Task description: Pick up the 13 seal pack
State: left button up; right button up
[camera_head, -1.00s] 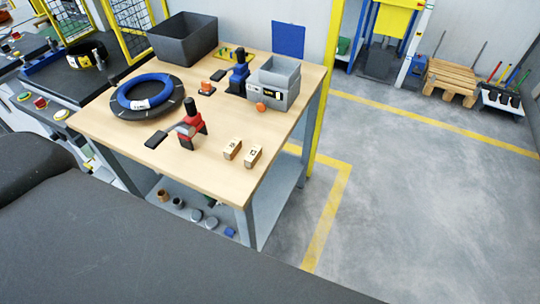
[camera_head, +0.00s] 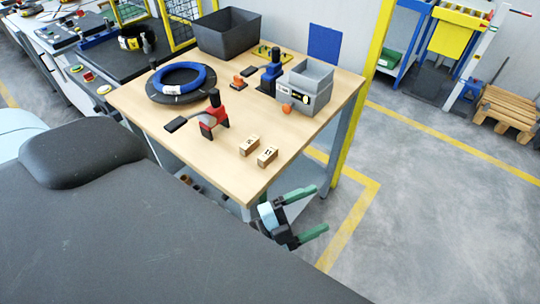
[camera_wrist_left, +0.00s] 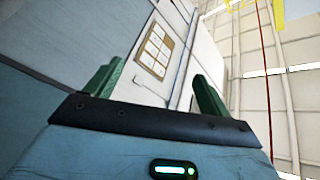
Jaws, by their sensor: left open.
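Two small tan seal packs with dark-marked labels stand side by side near the front right of the wooden table: a left one (camera_head: 249,145) and a right one (camera_head: 267,156). The numbers are too small to read surely, so I cannot tell which is 13. My left gripper (camera_head: 321,208) has green fingers spread apart and is empty. In the head view it shows beyond the table's front right corner, to the lower right of the packs and apart from them. The left wrist view shows its open fingers (camera_wrist_left: 155,88) against a wall, with no pack between them. My right gripper is not in view.
Open floor (camera_head: 430,220) lies to the right.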

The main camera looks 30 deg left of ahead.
pick_arm(q)
jog(key=d+r+m+g+h, duration=0.5)
jog(key=r+m+g+h, duration=0.15)
jog(key=m, duration=0.55)
notch_tip(320, 180, up, 2)
jog(key=m+g+y+b, duration=0.3)
jog(key=m+g+y, duration=0.7)
jog(key=m+y, duration=1.15)
send_over(268, 153)
jog(key=m+h, duration=0.3)
jog(key=shift+d+m+h, duration=0.15)
jog(key=shift+m+h, duration=0.1)
jog(key=shift+h, duration=0.05)
jog(key=shift+f, duration=1.4)
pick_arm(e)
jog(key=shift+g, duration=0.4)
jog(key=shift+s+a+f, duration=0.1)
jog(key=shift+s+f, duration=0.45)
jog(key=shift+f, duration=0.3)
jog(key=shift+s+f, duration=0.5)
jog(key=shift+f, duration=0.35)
pick_arm(q)
jog(key=shift+a+f+p, duration=0.2)
jog(key=shift+f+p, duration=0.25)
jog(key=shift+f, duration=2.05)
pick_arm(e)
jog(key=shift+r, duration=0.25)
